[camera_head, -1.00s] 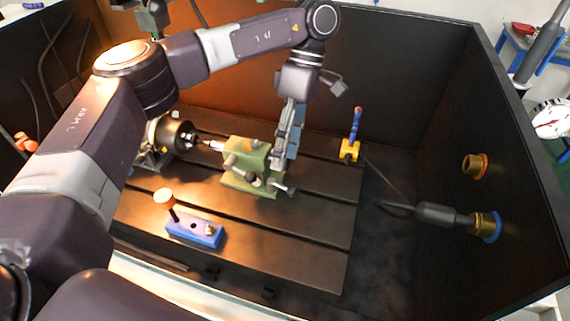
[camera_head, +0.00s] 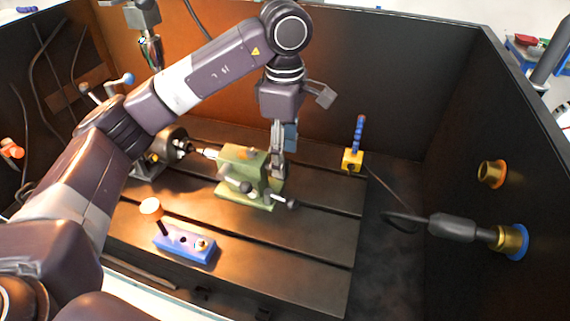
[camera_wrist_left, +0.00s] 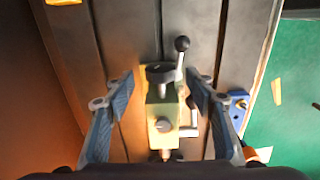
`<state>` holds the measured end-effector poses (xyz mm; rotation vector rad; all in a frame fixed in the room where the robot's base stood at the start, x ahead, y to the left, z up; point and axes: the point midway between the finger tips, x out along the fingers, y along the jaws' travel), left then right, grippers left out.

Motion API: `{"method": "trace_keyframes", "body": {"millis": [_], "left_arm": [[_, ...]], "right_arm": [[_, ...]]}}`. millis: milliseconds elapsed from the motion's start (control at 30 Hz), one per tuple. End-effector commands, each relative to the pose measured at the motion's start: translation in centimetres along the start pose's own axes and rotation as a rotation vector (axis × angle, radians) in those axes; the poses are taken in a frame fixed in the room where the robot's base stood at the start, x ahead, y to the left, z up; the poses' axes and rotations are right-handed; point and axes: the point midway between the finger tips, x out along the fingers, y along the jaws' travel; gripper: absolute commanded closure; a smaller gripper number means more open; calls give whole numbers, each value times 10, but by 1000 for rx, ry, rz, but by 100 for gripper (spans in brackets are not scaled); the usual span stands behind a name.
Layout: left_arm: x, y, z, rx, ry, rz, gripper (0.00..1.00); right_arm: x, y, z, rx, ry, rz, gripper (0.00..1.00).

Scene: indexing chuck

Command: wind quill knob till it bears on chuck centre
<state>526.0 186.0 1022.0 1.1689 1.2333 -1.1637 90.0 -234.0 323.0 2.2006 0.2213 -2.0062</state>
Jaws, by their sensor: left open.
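The green tailstock (camera_head: 240,168) stands on the slotted table, its silver quill tip (camera_head: 209,153) pointing left to the dark chuck (camera_head: 172,143). A small gap seems to separate the tip from the silver piece at the chuck's front. My arm hides part of the chuck. My left gripper (camera_head: 279,172) points down at the tailstock's right end. In the left wrist view the open fingers (camera_wrist_left: 164,90) stand either side of the tailstock (camera_wrist_left: 163,108), apart from the black quill knob (camera_wrist_left: 159,73). The head view hides the knob behind my fingers. My right gripper is not in view.
Ball-ended levers (camera_head: 290,204) stick out of the tailstock. A blue block (camera_head: 185,244) with an orange-topped post lies in front. A yellow block with a blue handle (camera_head: 353,158) stands behind right. Dark walls enclose the table; its front right is clear.

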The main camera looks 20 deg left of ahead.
Motion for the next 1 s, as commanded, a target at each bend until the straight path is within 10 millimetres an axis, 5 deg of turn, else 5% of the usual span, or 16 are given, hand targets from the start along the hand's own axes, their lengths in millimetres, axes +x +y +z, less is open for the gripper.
{"method": "trace_keyframes", "body": {"millis": [233, 600, 1000], "left_arm": [[28, 0, 0, -1, 0, -2, 50], [34, 0, 0, 0, 0, 0, 51], [33, 0, 0, 0, 0, 0, 92]], "right_arm": [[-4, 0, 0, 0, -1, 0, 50], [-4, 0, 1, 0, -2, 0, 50], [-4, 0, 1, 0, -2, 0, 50]]}}
